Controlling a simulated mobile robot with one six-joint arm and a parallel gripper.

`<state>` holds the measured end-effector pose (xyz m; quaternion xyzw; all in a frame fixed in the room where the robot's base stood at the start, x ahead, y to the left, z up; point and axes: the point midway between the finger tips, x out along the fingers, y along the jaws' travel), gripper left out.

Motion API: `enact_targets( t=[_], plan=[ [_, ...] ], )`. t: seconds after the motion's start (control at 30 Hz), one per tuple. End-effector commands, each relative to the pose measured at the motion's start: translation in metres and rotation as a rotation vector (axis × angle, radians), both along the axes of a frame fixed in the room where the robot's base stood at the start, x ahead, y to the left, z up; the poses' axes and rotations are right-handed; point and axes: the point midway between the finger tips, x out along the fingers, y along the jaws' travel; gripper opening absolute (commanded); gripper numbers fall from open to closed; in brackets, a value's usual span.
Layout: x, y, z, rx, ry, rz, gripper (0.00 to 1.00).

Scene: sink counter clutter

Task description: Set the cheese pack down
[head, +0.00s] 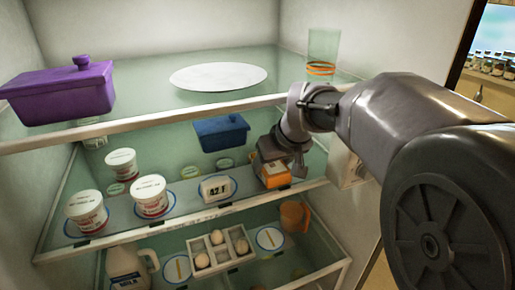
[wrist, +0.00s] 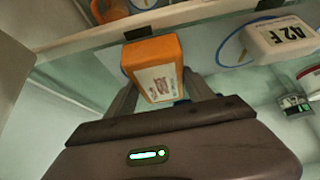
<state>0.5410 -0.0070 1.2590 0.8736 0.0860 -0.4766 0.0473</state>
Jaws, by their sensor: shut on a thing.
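The cheese pack (head: 275,175) is an orange block with a pale label, at the right of the middle fridge shelf (head: 235,205). In the wrist view the cheese pack (wrist: 152,50) sits between my fingers, label toward the camera. My gripper (head: 285,158) is shut on it, reaching in from the right. The pack is close to the shelf's front edge; I cannot tell whether its bottom touches the shelf.
White tubs (head: 150,196) stand farther left. A blue container (head: 221,132) is behind. The upper shelf holds a plate (head: 218,77), a purple box (head: 60,93) and a glass (head: 322,55). Eggs (head: 218,237) are below.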

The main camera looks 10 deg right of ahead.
Motion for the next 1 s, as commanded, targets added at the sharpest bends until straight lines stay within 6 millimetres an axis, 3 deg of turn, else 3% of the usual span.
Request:
enact_targets(
  t=[0.07, 0.1, 0.2, 0.57, 0.8, 0.93, 1.0],
  plan=[
    [0.0, 0.0, -0.003, 0.0, 0.0, 0.0, 0.01],
    [0.0, 0.0, -0.004, 0.0, 0.0, 0.0, 0.63],
    [0.0, 0.0, -0.003, 0.0, 0.001, 0.0, 0.83],
    [-0.002, -0.001, 0.006, 0.0, -0.001, 0.0, 0.83],
    [-0.03, -0.006, 0.051, 0.0, -0.002, -0.001, 0.83],
    [-0.042, -0.007, 0.063, 0.005, 0.001, -0.005, 0.83],
    [-0.063, -0.001, 0.066, 0.03, 0.007, -0.036, 0.83]
  ],
)
